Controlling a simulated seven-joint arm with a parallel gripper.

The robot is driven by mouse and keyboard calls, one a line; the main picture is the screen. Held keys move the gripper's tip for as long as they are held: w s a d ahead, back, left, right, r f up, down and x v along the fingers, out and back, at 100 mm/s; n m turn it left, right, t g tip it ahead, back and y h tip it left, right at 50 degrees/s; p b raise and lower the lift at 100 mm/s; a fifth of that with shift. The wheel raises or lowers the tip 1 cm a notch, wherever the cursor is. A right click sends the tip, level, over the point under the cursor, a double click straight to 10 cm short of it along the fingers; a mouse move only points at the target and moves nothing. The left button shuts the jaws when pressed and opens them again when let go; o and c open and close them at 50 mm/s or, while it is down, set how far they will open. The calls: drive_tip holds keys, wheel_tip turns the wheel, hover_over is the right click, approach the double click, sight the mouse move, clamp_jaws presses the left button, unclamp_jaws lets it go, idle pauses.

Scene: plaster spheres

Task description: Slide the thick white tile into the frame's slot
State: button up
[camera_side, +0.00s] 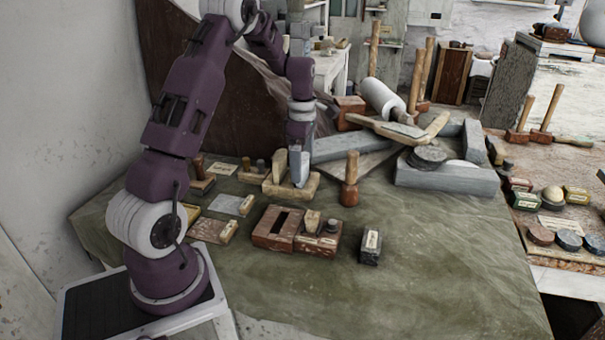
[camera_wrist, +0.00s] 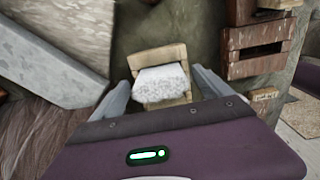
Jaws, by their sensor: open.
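A white, rough-faced tile (camera_wrist: 160,84) sits in a pale wooden holder (camera_wrist: 158,58) in the wrist view. My gripper (camera_wrist: 161,80) is open, with one finger on each side of the tile; I cannot tell whether they touch it. In the side view my gripper (camera_side: 300,180) points down at the wooden holder (camera_side: 275,189), and its fingers largely hide the tile. The reddish-brown frame (camera_side: 264,240) with a dark slot lies nearer the camera on the cloth. The frame (camera_wrist: 230,44) also shows at the upper right of the wrist view.
A wooden mallet (camera_side: 349,192) stands upright close to the right of my gripper. A dark stone block (camera_side: 370,247) stands right of the frame. Grey stone slabs (camera_side: 445,178) and tools crowd the back. The green cloth (camera_side: 440,270) is clear at the front right.

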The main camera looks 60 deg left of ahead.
wheel_tip(320, 180, down, 2)
drive_tip(key=shift+f, duration=0.15)
drive_tip(key=c, duration=1.8)
drive_tip(key=shift+o, duration=0.2)
wheel_tip(320, 180, up, 9)
drive_tip(key=shift+d+r, duration=0.1)
drive_tip(key=shift+r, duration=0.05)
drive_tip(key=shift+s+d+r, duration=0.4)
drive_tip(key=shift+s+d, duration=0.05)
drive_tip(key=shift+d, duration=0.1)
drive_tip(key=s+d+f, duration=0.1)
drive_tip(key=s+d, duration=1)
drive_tip(key=shift+s+f, duration=0.3)
